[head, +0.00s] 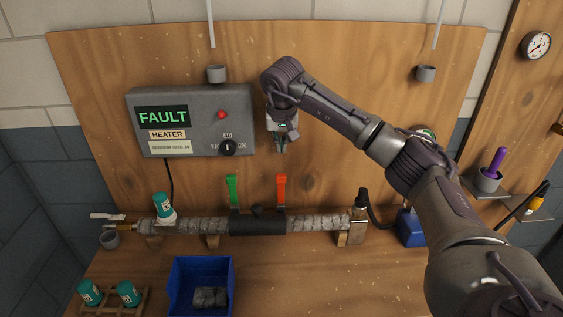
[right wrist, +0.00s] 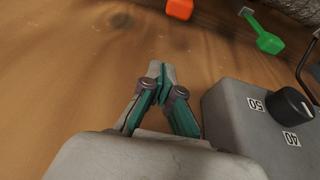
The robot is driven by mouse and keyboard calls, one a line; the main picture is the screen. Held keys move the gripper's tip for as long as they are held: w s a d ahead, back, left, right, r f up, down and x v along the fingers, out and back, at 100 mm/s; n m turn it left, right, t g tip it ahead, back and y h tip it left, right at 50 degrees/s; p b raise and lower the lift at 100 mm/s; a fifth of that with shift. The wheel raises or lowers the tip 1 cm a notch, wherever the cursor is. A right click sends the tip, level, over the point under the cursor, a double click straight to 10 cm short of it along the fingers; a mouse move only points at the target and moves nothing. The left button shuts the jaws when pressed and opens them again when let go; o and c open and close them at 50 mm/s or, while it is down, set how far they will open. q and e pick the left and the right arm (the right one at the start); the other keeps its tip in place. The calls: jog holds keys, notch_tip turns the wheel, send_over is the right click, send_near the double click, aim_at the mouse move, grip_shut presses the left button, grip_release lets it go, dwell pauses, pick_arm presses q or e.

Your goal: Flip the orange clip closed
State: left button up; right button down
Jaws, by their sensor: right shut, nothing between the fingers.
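The orange clip (head: 281,190) stands upright from the right part of a black sleeve (head: 258,226) around the pipe. Its orange end (right wrist: 180,8) also shows at the top of the right wrist view. A similar green clip (head: 233,190) stands upright to its left, and it shows in the right wrist view (right wrist: 262,35) too. My right gripper (head: 281,150) is shut and empty. It points down above the orange clip, in front of the wooden board, apart from the clip. In the right wrist view its fingertips (right wrist: 163,72) meet. My left gripper is not in view.
A grey heater box (head: 190,120) reading FAULT, with a dial, is left of my right gripper. The wrapped pipe (head: 320,222) runs across the board. A teal canister (head: 163,205) stands on its left part. A blue bin (head: 187,290) sits below at front.

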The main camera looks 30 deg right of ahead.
aim_at(281, 157)
jog(key=p+x, duration=0.1)
jog(key=x, duration=0.4)
jog(key=shift+f+p, duration=0.3)
jog(key=shift+p, duration=0.05)
jog(key=s+a+p, duration=0.1)
jog(key=s+a, duration=0.1)
jog(key=s, duration=0.1)
jog(key=shift+s+r+p, duration=0.15)
jog(key=shift+s+p, duration=0.1)
jog(key=shift+p, duration=0.15)
jog(key=shift+w, duration=0.15)
jog(key=shift+d, duration=0.1)
